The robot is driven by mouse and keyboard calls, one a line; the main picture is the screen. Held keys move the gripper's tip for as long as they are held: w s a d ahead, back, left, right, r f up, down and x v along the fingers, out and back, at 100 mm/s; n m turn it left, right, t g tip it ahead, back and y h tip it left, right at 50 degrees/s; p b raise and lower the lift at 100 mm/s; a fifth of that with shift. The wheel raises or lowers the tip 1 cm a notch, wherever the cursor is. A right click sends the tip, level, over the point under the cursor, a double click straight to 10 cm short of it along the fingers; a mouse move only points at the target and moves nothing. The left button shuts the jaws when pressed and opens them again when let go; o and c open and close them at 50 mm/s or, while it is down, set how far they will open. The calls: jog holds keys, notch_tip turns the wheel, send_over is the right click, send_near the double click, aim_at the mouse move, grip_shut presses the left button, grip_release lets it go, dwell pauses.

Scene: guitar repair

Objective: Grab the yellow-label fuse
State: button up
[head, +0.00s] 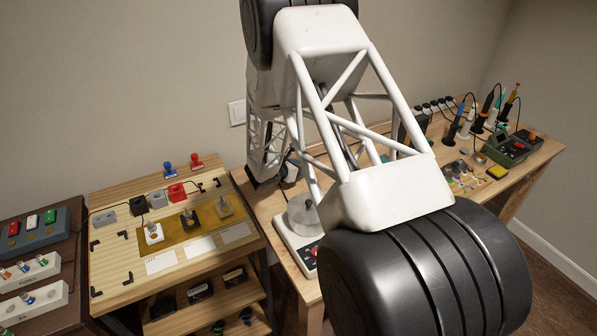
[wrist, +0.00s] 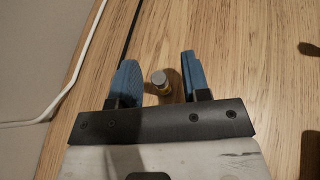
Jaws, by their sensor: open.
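In the wrist view, a small upright cylinder with a grey metal top and a yellow band, the yellow-label fuse (wrist: 160,84), stands on the wooden table. My gripper (wrist: 159,75) is open, with one blue finger on each side of the fuse. The fuse sits between the fingers, closer to the right one. I cannot tell whether either finger touches it. In the head view my own arm covers the middle of the scene, and the fuse and fingers are hidden there.
A white cable (wrist: 77,75) and a black cable (wrist: 131,32) run near the fingers. In the head view, a wooden board with switches (head: 120,255) is at left, and soldering tools (head: 490,110) and a yellow sponge (head: 497,171) stand at right.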

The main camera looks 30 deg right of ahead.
dwell(0.3)
grip_shut()
jog(key=shift+r, duration=0.1)
jog(key=shift+r, duration=4.9)
